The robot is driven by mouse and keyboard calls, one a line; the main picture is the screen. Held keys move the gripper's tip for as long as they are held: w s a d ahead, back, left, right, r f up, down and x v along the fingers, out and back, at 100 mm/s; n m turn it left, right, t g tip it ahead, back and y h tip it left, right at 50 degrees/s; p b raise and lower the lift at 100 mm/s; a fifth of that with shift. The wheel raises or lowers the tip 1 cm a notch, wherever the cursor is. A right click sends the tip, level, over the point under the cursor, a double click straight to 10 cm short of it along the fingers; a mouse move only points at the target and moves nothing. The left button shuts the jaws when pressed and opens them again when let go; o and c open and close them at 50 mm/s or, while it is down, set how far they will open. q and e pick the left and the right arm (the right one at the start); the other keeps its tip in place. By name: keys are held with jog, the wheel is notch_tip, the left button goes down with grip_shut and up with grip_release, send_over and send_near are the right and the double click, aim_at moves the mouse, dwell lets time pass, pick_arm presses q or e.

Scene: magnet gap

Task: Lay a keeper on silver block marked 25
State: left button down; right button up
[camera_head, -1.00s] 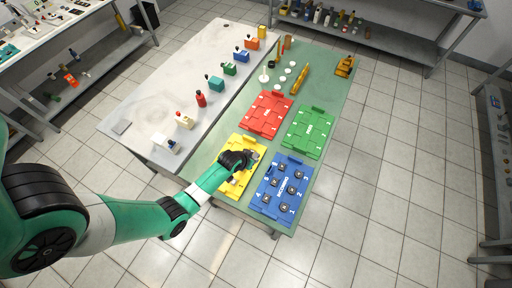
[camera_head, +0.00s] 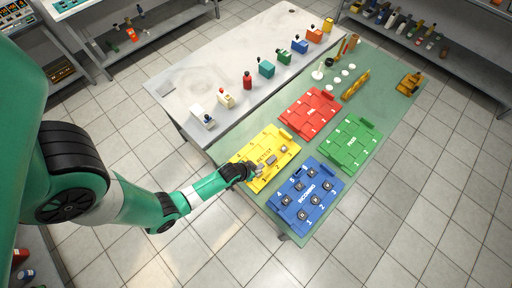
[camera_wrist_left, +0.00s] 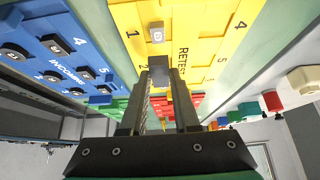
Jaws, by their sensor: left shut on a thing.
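My left gripper (camera_head: 257,174) is at the near-left edge of the yellow RETEST board (camera_head: 256,151). In the left wrist view its fingers (camera_wrist_left: 160,88) are shut on a small plain grey piece (camera_wrist_left: 160,66), perhaps a keeper. A silver block (camera_wrist_left: 157,33) with a dark mark sits on the yellow board just beyond the held piece; I cannot read its mark. In the head view two small grey pieces, one nearer (camera_head: 271,160) and one farther (camera_head: 284,149), lie on the yellow board. No readable 25 shows. My right gripper is not in view.
A red board (camera_head: 309,112) and a green board (camera_head: 353,144) lie behind. Small coloured items line the pale table (camera_head: 215,70). Bare green tabletop surrounds the boards.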

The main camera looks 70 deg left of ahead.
pick_arm(q)
jog(key=shift+f+b, duration=2.6)
jog(key=shift+f, duration=0.2)
jog(key=shift+f, duration=0.2)
jog(key=c, duration=0.6)
grip_release()
jog(key=c, duration=0.5)
jog(key=shift+r, duration=0.1)
notch_tip(320, 180, up, 4)
jog(key=p, duration=0.4)
jog(key=shift+r, duration=0.2)
